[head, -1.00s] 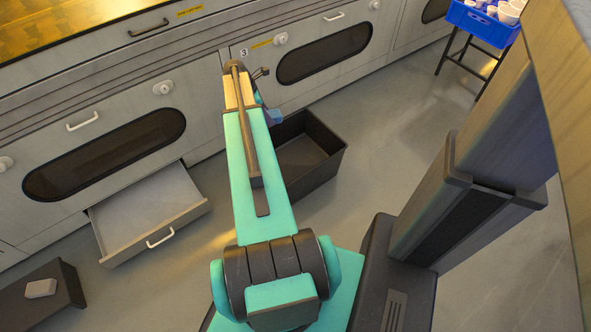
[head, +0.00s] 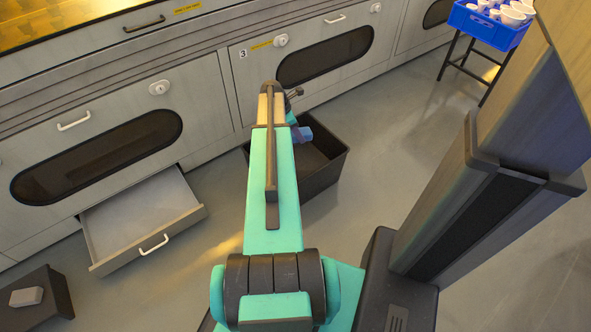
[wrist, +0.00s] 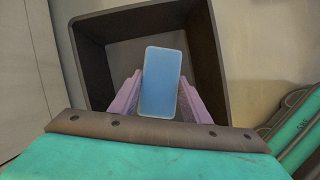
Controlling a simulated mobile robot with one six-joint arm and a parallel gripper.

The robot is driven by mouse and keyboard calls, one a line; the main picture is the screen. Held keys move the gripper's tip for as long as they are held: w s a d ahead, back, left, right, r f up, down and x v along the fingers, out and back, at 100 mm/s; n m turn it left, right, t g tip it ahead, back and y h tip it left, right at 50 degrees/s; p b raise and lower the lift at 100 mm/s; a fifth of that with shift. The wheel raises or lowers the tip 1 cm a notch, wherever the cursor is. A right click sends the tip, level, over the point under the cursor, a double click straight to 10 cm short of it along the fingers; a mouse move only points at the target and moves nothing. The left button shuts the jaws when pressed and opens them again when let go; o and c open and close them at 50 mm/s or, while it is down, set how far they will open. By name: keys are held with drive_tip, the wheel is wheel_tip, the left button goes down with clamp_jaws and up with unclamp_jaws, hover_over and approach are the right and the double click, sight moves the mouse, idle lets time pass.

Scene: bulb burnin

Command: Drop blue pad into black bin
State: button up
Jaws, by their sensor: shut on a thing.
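The blue pad (wrist: 161,82) is a flat rounded rectangle held between the two fingers of my gripper (wrist: 158,92) in the wrist view. In the head view the blue pad (head: 301,134) shows just right of my arm, over the black bin (head: 328,177). The wrist view looks down into the open black bin (wrist: 88,72), with the pad in front of its inside and the bin floor partly hidden behind it. The pad's height above the bin is hard to tell. In the head view my arm covers the bin's left part and most of my gripper.
An open, empty-looking drawer (head: 140,215) juts from the cabinets (head: 110,150) left of my arm. A dark box (head: 50,300) with a pale block (head: 27,296) on it stands at the lower left. A blue crate (head: 487,27) of white cups stands far right. The floor right of the bin is clear.

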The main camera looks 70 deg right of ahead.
drive_tip(key=shift+f, duration=0.1)
drive_tip(key=shift+f+b, duration=2.85)
drive_tip(key=shift+b, duration=0.35)
drive_tip(key=o, duration=1.4)
drive_tip(key=shift+r, duration=0.1)
